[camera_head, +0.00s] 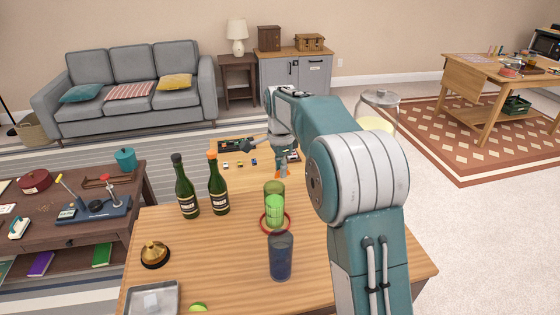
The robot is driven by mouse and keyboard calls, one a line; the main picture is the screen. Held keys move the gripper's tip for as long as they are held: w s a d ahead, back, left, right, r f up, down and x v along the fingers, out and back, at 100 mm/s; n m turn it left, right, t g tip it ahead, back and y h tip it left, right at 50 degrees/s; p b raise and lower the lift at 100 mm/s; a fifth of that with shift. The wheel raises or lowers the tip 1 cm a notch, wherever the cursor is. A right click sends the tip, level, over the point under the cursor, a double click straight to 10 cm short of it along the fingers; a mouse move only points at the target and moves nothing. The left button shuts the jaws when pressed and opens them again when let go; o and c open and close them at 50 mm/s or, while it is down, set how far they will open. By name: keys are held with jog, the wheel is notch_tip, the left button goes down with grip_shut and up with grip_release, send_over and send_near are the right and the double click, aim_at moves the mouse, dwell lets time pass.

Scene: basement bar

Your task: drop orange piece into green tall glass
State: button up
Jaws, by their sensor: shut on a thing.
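The green tall glass (274,210) stands upright on the wooden bar table, with a red ring (289,224) around its base. My arm reaches out from the right, and my gripper (283,165) points down just above and behind the glass rim, slightly to its right. It is shut on the small orange piece (283,174), which shows at its fingertips. The piece appears apart from the glass, above its rim. The fingers are small in this view, and their exact grip is hard to see.
A blue glass (280,256) stands in front of the green one. Two dark bottles (186,187) (218,186) stand to the left. A brass object (154,254), a metal tray (153,299) and a lime wedge (198,307) are nearer. A glass jar (377,112) shows beyond my arm.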

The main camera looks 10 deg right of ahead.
jog(key=f, duration=0.3)
jog(key=shift+a+f, duration=0.1)
jog(key=shift+a, duration=0.15)
jog(key=shift+d+f, duration=0.1)
jog(key=shift+f, duration=0.5)
jog(key=o, duration=0.8)
notch_tip(320, 180, up, 11)
jog(key=shift+w+f, duration=0.15)
jog(key=shift+r, duration=0.6)
